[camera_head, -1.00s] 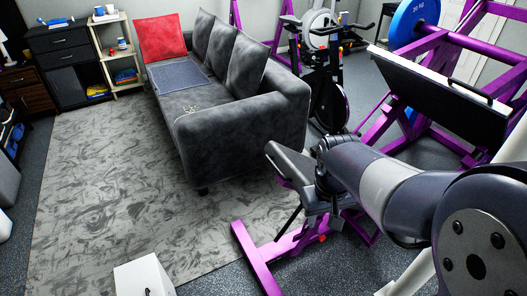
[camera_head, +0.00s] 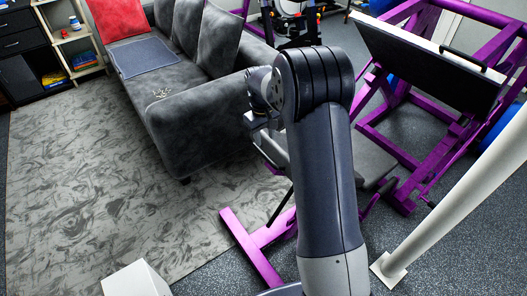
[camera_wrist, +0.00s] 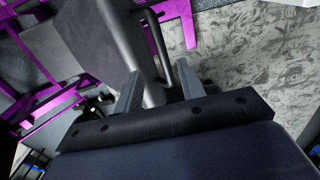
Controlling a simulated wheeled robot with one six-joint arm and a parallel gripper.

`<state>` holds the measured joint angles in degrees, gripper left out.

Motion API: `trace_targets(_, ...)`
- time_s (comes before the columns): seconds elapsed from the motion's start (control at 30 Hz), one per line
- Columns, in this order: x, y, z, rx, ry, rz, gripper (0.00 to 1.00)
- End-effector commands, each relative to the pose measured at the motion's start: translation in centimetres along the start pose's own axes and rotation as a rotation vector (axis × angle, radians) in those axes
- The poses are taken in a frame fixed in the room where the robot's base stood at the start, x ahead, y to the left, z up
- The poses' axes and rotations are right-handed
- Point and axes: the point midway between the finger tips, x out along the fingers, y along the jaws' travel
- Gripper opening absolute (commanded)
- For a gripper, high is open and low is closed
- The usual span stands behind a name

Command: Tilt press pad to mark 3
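The press pad (camera_head: 430,65) is a flat black panel with a pale edge and a black bar handle (camera_head: 465,58). It is held tilted in the purple leg press frame (camera_head: 440,165) at upper right in the head view. I can make out no numbered marks. My gripper (camera_wrist: 158,66) is open in the wrist view, its two grey fingers apart with nothing gripped. In the head view my arm reaches up the middle, and the gripper, partly hidden, is by the sofa arm, left of the pad and apart from it.
A grey sofa (camera_head: 190,110) with a red cushion (camera_head: 118,15) stands left of my arm. A white slanted post (camera_head: 470,190) stands at right, and a white box (camera_head: 135,280) is at the bottom. The patterned rug (camera_head: 90,190) is mostly clear.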

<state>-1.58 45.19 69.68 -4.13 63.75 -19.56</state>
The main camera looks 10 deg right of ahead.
Motion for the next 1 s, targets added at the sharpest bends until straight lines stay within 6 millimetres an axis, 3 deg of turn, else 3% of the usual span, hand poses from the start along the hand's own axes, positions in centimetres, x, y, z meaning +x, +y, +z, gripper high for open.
trace_targets(0.2,4.4,-0.1,0.1,0.0,-0.004,-0.002,0.38)
trace_targets(0.43,7.8,0.0,0.1,0.0,-0.003,-0.001,0.38)
trace_targets(0.87,8.8,0.0,0.0,0.001,0.0,0.0,0.38)
trace_targets(1.0,8.8,0.0,0.0,0.0,0.0,0.0,0.27)
